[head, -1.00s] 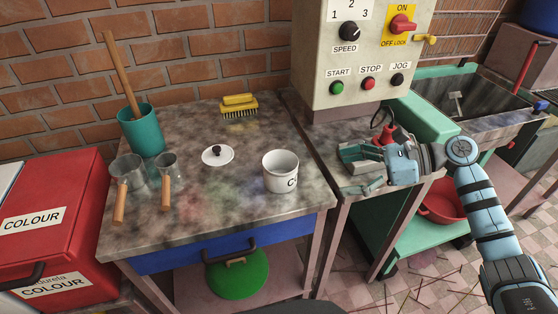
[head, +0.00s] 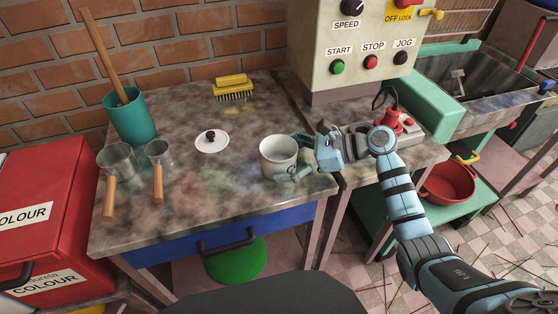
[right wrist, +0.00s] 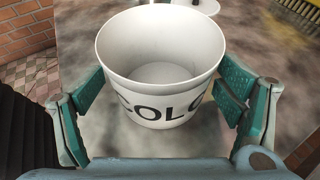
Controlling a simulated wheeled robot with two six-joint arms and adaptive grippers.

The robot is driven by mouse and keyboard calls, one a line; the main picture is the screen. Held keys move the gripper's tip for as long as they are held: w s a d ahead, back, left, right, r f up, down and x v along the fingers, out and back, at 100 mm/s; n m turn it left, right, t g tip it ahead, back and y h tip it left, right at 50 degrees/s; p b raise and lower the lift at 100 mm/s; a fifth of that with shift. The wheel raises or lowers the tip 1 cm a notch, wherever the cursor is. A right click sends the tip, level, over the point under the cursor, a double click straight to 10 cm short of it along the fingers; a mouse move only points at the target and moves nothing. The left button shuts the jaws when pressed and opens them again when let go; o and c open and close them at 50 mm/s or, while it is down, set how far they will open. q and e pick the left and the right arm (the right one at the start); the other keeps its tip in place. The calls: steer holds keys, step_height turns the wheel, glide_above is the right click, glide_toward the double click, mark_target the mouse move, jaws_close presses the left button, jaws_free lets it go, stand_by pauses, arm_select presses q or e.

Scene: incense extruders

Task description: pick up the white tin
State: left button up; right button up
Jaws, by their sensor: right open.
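The white tin (head: 277,157) stands upright and open-topped near the right front of the stone-topped table. In the right wrist view the tin (right wrist: 160,70) shows dark lettering on its side and looks empty inside. My right gripper (head: 298,157) is at the tin's right side. Its green-padded fingers are open, one on either side of the tin's near part in the right wrist view (right wrist: 163,105). A gap shows beside the left pad; whether the right pad touches the tin I cannot tell. My left gripper is not in view.
A white lid with a dark knob (head: 212,141) lies left of the tin. A yellow brush (head: 233,87) lies behind. A teal cup (head: 131,119) and two metal scoops (head: 117,160) stand at the left. The control box (head: 350,60) rises at the back right.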

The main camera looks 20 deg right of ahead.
steer(key=shift+a, duration=0.2)
steer(key=c, duration=1.4)
steer(key=shift+d+r, duration=0.1)
